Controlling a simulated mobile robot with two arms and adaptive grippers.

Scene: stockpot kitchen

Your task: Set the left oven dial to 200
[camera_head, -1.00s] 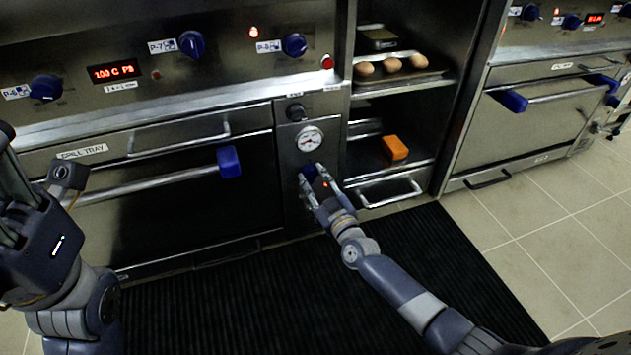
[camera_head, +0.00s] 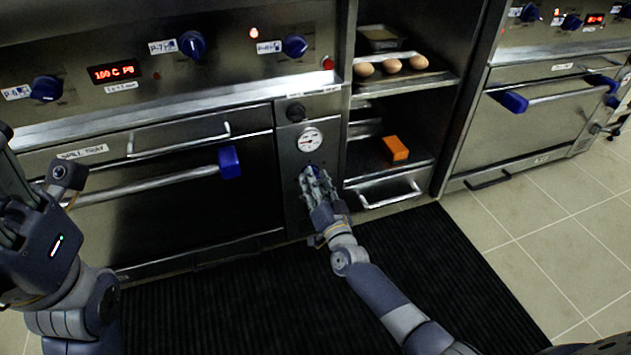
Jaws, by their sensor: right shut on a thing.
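The left oven's dial is a blue knob (camera_head: 309,171) on the narrow steel panel, below the round gauge (camera_head: 309,139). Only a little blue shows, as my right gripper (camera_head: 312,178) covers most of it. My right gripper is shut on this dial, its fingers pointing at the panel and its wrist turned. The dial's marks and pointer are hidden. A red display (camera_head: 114,71) on the upper panel seems to read 160 or 180 C; the digits are blurry. My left gripper (camera_head: 18,185) is raised at the left edge, away from the dial, its fingertips partly cut off.
The left oven door has a bar handle (camera_head: 150,184) with a blue end. Blue knobs (camera_head: 192,44) line the panel above. Right of the dial are a drawer handle (camera_head: 390,194) and a shelf with eggs (camera_head: 392,66) and an orange block (camera_head: 396,148). A black mat (camera_head: 240,300) covers the floor.

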